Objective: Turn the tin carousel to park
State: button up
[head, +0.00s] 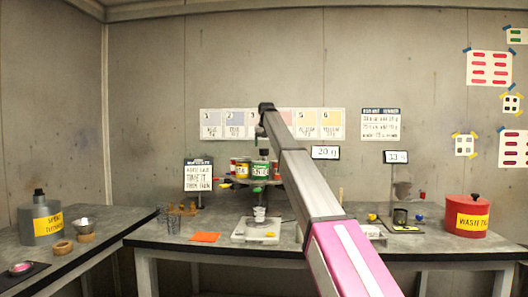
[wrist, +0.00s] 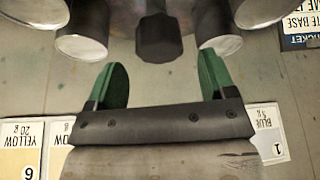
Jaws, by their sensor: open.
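My gripper (head: 262,152) points down just above the tins, partly hidden behind my arm. In the wrist view my gripper (wrist: 162,76) is open, with its green finger pads apart and nothing between them. A dark faceted knob (wrist: 158,40) lies ahead of the fingertips, roughly centred between them. Metal tins (wrist: 82,32) and (wrist: 221,36) flank it. I cannot tell the carousel's pointer position.
A scale with a cup (head: 258,228) stands in front of the carousel. A red waste tin (head: 466,216) is at the right. Colour cards (head: 236,124) hang on the wall behind.

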aim_at(264, 150)
jog(key=x, duration=0.4)
jog(key=shift+w+f, duration=0.1)
jog(key=shift+c, duration=0.2)
jog(key=c, duration=1.2)
jog(key=shift+a, duration=0.1)
jog(key=shift+c, duration=0.2)
